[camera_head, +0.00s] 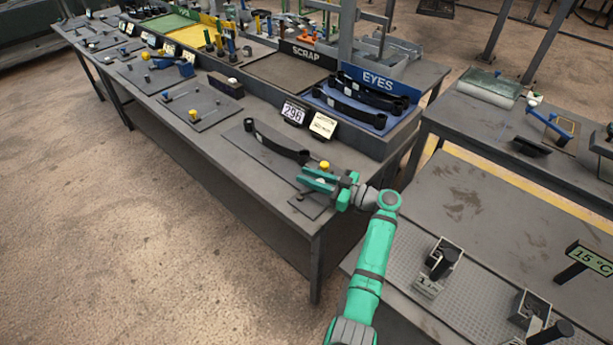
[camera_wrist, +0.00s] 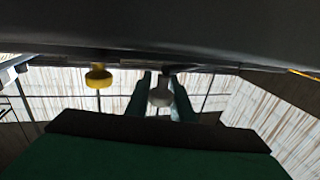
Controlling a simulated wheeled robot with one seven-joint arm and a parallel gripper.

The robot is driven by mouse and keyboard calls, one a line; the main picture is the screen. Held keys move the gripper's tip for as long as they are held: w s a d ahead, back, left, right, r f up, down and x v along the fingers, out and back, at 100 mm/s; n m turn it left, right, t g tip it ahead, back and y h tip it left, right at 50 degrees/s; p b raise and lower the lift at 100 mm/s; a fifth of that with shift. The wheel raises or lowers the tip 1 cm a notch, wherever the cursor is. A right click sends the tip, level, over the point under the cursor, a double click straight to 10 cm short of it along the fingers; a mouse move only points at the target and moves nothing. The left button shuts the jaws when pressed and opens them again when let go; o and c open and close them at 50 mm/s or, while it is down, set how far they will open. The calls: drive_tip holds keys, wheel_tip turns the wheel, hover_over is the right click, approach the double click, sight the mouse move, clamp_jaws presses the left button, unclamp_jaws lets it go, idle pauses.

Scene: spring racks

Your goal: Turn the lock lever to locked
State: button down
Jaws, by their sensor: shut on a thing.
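My gripper (camera_head: 312,181) is at the near right end of the long grey bench, low over a small dark plate (camera_head: 314,207). In the wrist view its two teal fingers (camera_wrist: 161,88) stand on either side of a grey round knob (camera_wrist: 160,96), and they are shut on it. I take this knob for the lock lever's end; the lever's shaft and any lock marking are hidden. A yellow knob (camera_head: 324,165) stands just behind the fingers in the head view. The yellow knob also shows left of the fingers in the wrist view (camera_wrist: 98,77).
A black leaf spring (camera_head: 275,143) lies on the bench just left of my gripper. Behind it stand a 296 display (camera_head: 293,113), a card (camera_head: 323,125) and a blue EYES tray (camera_head: 343,117) with dark springs. A second bench (camera_head: 465,200) is at the right.

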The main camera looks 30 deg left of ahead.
drive_tip(key=c, duration=1.5)
unclamp_jaws()
drive_tip(key=shift+w+d, duration=0.2)
drive_tip(key=shift+w, duration=0.1)
drive_tip(key=shift+c, duration=0.2)
drive_tip(key=shift+s, duration=0.1)
drive_tip(key=shift+a, duration=0.1)
drive_tip(key=d, duration=0.6)
drive_tip(key=shift+w+d, duration=0.2)
drive_tip(key=shift+d, duration=0.1)
drive_tip(key=shift+w+d, duration=0.15)
drive_tip(key=shift+d, duration=0.3)
drive_tip(key=shift+s+a, duration=0.1)
drive_tip(key=shift+s, duration=0.1)
drive_tip(key=shift+d, duration=0.2)
